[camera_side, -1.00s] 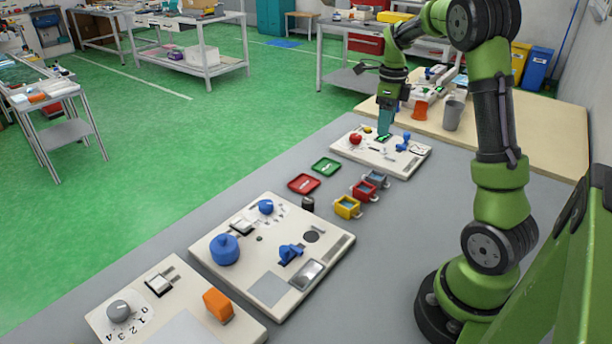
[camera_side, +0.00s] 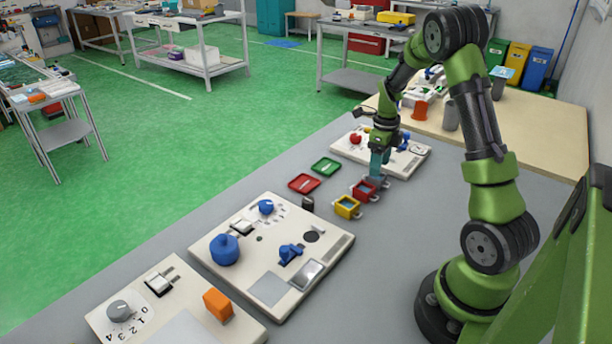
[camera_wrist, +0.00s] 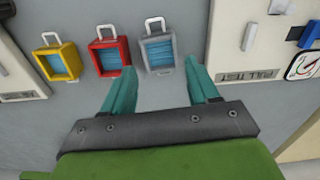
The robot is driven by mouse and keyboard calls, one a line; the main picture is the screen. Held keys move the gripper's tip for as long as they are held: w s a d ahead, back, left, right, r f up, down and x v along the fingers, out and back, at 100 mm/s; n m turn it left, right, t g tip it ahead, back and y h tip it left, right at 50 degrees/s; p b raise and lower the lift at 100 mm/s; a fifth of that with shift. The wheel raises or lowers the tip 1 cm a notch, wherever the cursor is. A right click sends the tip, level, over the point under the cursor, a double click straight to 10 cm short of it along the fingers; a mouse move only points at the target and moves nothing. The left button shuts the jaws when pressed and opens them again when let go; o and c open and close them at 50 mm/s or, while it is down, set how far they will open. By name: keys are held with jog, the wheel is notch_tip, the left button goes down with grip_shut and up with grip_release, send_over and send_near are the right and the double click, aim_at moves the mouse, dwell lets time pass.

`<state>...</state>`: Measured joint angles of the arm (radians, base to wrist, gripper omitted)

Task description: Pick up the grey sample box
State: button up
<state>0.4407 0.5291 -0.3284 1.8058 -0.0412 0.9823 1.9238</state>
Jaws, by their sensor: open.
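The grey sample box (camera_wrist: 174,56) is a small open box with a blue inside and a pale handle. It stands on the grey table at the end of a row of three, beside a red box (camera_wrist: 124,48) and a yellow box (camera_wrist: 72,56). In the wrist view my gripper (camera_wrist: 163,72) is open and empty, with the grey box just beyond and roughly between its teal fingertips. In the side view my gripper (camera_side: 376,172) points down over the grey box's place and hides much of that box.
A white task board (camera_side: 407,168) stands close behind the row. A red tray (camera_side: 304,184) and a green tray (camera_side: 326,166) lie to the left. A larger board (camera_side: 232,270) with blue parts is nearer the camera. Bare grey table lies right of the boxes.

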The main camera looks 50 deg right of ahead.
aim_at(376, 180)
notch_tip(376, 180, down, 4)
jog(key=shift+d+f, duration=0.1)
jog(key=shift+f, duration=0.15)
jog(key=shift+c, duration=0.2)
jog(key=c, duration=0.8)
jog(key=shift+r, duration=0.15)
